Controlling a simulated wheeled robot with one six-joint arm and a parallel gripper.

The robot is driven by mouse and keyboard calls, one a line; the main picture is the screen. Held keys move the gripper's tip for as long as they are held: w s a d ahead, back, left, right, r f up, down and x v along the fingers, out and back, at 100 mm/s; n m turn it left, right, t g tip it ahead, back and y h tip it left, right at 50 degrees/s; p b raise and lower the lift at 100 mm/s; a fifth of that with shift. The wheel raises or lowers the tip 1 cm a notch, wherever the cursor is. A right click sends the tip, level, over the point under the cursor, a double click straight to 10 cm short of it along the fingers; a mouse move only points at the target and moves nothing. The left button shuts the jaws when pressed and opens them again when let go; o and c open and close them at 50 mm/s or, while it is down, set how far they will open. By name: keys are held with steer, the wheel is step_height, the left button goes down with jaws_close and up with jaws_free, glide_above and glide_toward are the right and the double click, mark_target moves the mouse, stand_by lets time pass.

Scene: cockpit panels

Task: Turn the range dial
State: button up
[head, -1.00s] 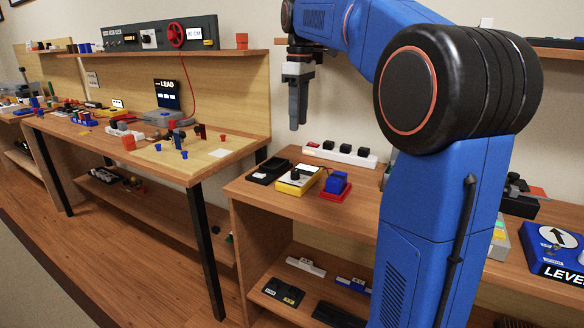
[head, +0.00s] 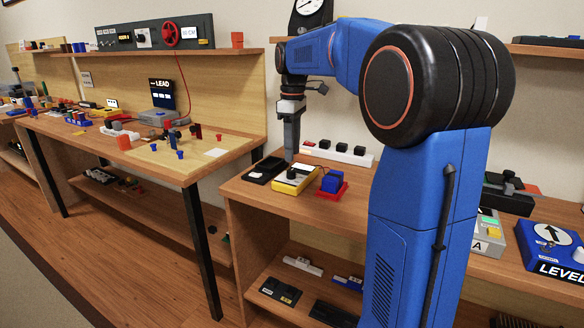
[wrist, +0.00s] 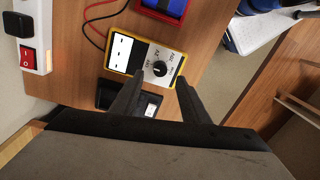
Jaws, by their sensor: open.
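The range dial (wrist: 159,69) is a round black knob on the white face of a yellow multimeter (wrist: 123,68). In the wrist view it lies just beyond and between my open fingertips, and nothing is gripped. The multimeter (head: 284,188) also shows on the bench in the head view. My gripper (head: 289,160) points down just above it; it also shows in the wrist view (wrist: 160,88). I cannot tell from the head view how much height is left between the fingertips and the dial.
A black box (head: 264,170) lies left of the multimeter, and a blue block on a red base (head: 332,182) stands to its right. A white power strip (head: 337,153) is behind. Red and black leads (wrist: 97,22) run from the meter's side.

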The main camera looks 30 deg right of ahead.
mark_target(292, 171)
steer(key=shift+f, duration=3.15)
steer(key=shift+c, duration=0.7)
jaws_close()
